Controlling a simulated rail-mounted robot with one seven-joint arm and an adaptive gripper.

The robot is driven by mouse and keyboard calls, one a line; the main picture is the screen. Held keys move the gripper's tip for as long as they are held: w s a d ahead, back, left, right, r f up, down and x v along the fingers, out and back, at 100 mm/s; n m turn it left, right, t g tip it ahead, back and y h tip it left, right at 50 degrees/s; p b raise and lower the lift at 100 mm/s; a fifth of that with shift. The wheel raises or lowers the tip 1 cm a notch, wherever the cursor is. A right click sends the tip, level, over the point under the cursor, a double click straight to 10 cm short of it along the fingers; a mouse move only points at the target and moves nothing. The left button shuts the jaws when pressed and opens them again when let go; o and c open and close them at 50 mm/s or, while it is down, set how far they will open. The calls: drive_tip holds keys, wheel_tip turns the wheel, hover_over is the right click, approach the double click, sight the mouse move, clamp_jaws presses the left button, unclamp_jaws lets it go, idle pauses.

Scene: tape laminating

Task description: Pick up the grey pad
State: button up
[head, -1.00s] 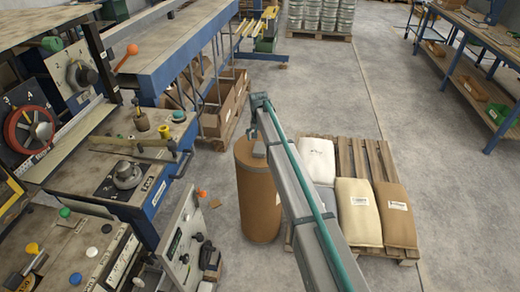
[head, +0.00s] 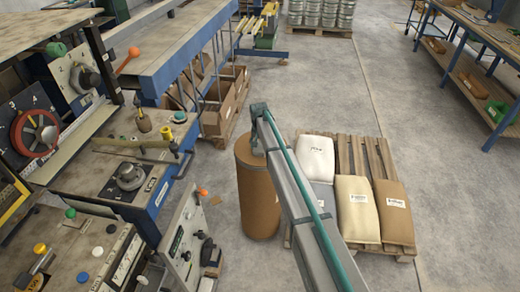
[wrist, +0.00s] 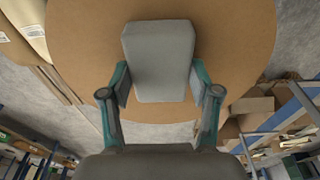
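The grey pad (wrist: 160,60) is a plain block with rounded edges, seen from above in the wrist view over the round tan top of the drum (wrist: 245,75). My gripper (wrist: 160,85) has one teal finger on each side of the pad. The fingers are spread, with their inner faces close beside its edges; firm contact cannot be made out. In the head view my gripper (head: 257,147) is low over the drum (head: 258,205). The pad cannot be made out there, at the gripper and arm.
A wooden pallet (head: 346,157) with white, cream and brown sacks (head: 395,212) stands right of the drum. A machine with knobs and a dial (head: 125,185) stands at left. Cardboard boxes (head: 222,115) lie behind the drum.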

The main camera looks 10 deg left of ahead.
drive_tip(key=c, duration=0.5)
drive_tip(key=shift+o, duration=0.2)
drive_tip(key=shift+r, duration=0.1)
